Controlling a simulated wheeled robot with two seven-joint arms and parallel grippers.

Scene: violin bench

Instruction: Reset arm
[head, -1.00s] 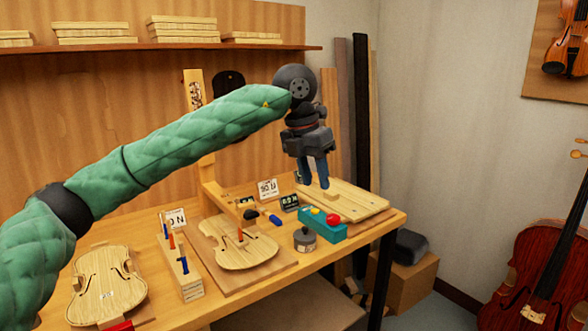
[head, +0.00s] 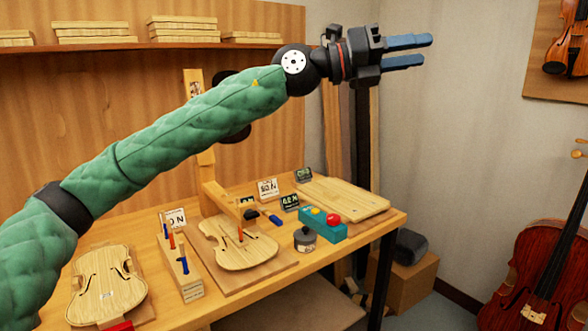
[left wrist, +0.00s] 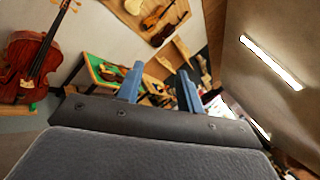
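My left arm reaches in from the left of the head view in a green quilted sleeve. Its gripper (head: 428,50) is raised above the right end of the bench and points right, toward the wall. The two blue fingers are apart, with nothing between them. They also show apart and empty in the left wrist view (left wrist: 158,88). The gripper touches nothing. My right gripper is in neither view.
The wooden bench (head: 342,258) holds violin plates (head: 238,243), a tool block (head: 183,272), a teal button box (head: 322,231) and a flat board (head: 343,197). A red cello (head: 535,265) stands at the right. Clear air surrounds the raised gripper.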

